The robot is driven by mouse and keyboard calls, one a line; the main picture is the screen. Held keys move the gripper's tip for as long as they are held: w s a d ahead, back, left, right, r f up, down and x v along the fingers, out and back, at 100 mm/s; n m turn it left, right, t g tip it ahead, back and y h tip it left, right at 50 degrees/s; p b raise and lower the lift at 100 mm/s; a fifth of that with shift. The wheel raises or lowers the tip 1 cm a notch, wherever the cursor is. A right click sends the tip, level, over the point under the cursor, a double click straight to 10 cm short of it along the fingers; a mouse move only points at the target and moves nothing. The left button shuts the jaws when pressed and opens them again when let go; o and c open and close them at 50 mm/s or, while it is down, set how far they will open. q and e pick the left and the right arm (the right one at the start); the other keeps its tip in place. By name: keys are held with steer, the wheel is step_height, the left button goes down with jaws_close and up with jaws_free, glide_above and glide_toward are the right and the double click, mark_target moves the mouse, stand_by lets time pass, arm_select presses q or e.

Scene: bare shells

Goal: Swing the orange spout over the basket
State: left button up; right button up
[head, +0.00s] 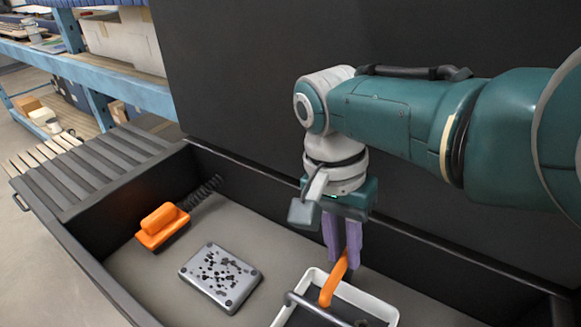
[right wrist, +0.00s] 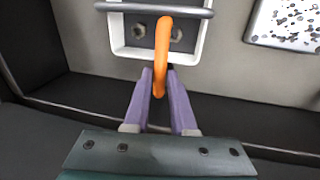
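The orange spout (head: 334,281) is a curved bar. The spout's base and mount are not clear. My left gripper is not in view.
The basket has a grey bar handle (head: 312,306). An orange-handled brush (head: 162,226) and a speckled grey plate (head: 220,276) lie to the left on the bin floor. Dark bin walls surround them, and a tall dark panel (head: 240,80) stands behind. A slatted conveyor (head: 95,165) is left.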

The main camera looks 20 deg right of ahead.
steer(key=o, duration=0.4)
steer(key=shift+c, duration=0.2)
step_height(320, 180, up, 10)
steer(key=w+a+p, duration=0.1)
steer(key=p, duration=0.3)
steer(key=shift+w+a, duration=0.15)
steer(key=shift+w, duration=0.1)
steer(key=shift+f, duration=0.1)
